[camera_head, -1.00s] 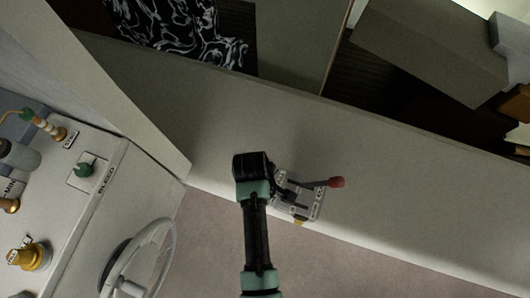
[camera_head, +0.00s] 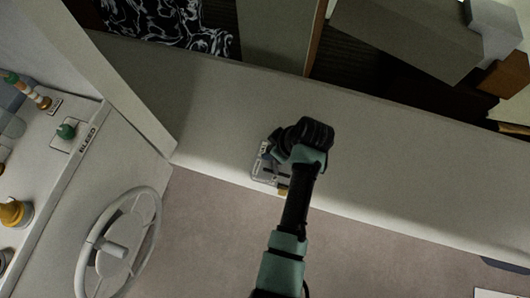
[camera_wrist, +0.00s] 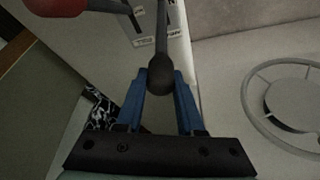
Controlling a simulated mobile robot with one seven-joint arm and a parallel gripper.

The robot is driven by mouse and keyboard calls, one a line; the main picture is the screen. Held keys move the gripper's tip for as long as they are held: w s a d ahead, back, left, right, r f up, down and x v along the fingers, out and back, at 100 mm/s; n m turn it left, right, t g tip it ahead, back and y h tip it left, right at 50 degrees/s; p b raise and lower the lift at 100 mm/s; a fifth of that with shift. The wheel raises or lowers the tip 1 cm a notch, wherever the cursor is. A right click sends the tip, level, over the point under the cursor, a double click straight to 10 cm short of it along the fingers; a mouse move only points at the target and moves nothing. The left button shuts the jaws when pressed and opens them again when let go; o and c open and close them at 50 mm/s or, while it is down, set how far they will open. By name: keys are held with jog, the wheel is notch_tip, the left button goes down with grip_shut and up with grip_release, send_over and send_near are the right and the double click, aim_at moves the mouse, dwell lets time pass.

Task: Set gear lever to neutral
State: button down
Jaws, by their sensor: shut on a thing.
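The lever box (camera_head: 264,171) is a grey, labelled plate on the side of the pale ledge, partly hidden by my arm in the head view. In the wrist view, a grey lever with a dark round knob (camera_wrist: 160,76) rises from its labelled plate (camera_wrist: 175,18); I take this as the gear lever. My gripper (camera_wrist: 160,84) has its blue fingers shut on that knob, one on each side. A second lever's red knob (camera_wrist: 56,5) shows at the top left, apart from the fingers. In the head view my gripper (camera_head: 277,146) is mostly hidden by the wrist.
A steering wheel (camera_head: 118,245) stands at the lower left, beside a white console (camera_head: 60,205) with a green knob (camera_head: 66,131) and yellow knob (camera_head: 15,213). The pale ledge (camera_head: 400,155) runs across the middle. A grey box (camera_head: 405,40) sits at the upper right.

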jog(key=shift+s+d, duration=0.2)
jog(key=shift+d, duration=0.35)
jog(key=shift+s+d, duration=0.15)
jog(key=shift+d, duration=0.4)
jog(key=c, duration=0.5)
grip_release()
jog(key=shift+r, duration=0.1)
jog(key=b+v, duration=0.2)
jog(key=v, duration=1)
jog(key=shift+s+r, duration=0.15)
jog(key=shift+r, duration=0.2)
